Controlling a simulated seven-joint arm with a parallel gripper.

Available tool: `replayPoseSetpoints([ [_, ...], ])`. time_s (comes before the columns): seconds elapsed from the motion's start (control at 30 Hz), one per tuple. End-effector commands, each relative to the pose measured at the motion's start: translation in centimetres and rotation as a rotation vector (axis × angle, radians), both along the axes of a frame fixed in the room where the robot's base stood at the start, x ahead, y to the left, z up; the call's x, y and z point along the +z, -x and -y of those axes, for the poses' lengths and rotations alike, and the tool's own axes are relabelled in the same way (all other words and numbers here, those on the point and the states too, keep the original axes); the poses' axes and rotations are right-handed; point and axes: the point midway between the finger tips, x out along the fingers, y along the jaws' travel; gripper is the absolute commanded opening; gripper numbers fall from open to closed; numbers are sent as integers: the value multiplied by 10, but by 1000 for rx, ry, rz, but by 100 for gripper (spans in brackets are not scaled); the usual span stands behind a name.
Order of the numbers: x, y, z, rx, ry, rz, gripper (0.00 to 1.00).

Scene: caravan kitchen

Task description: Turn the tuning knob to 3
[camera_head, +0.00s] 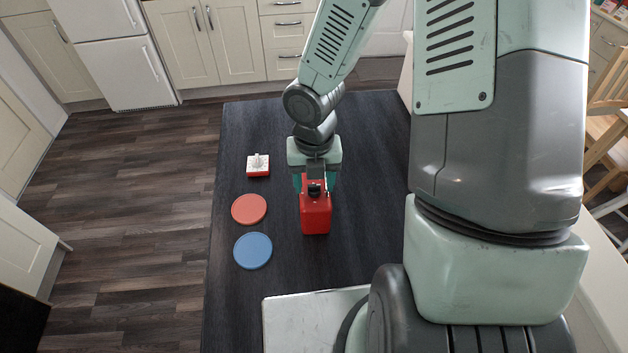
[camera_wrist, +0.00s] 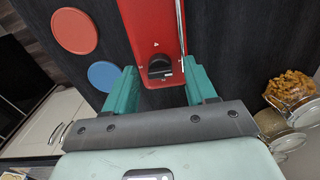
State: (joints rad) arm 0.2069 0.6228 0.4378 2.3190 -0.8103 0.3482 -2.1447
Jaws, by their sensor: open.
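A red radio-like box (camera_head: 315,217) stands on the dark table in the head view; the wrist view also shows its red face (camera_wrist: 150,28). A black round knob (camera_wrist: 160,67) sits on that face near its end, with a thin silver rod beside it. Its number marks are too small to read. My gripper (camera_wrist: 160,72) is open, with one teal finger on each side of the knob. The fingers appear apart from the knob; whether either touches the box is unclear. In the head view my gripper (camera_head: 316,182) is at the box's far end.
An orange-red disc (camera_head: 249,209) and a blue disc (camera_head: 252,250) lie left of the box. A small red-and-white block with an upright stub (camera_head: 258,165) is farther back. Jars (camera_wrist: 290,92) with food stand at right in the wrist view.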

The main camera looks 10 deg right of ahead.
Motion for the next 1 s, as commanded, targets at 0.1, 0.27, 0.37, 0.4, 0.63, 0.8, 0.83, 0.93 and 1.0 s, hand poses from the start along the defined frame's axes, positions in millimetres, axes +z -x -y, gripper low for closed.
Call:
replayPoseSetpoints([
  [0.1,-6,0,0,0,0,0,56],
  [0.27,-7,0,0,0,0,1,56],
  [0.37,-7,0,0,0,0,1,56],
  [0.4,-7,0,0,0,0,1,53],
  [0.63,-7,0,0,0,0,1,18],
  [0.8,-7,0,0,-1,0,1,0],
  [0.83,-7,0,0,-2,0,1,0],
  [0.93,-7,0,0,-10,0,1,0],
  [1.0,-7,0,0,-23,0,1,0],
])
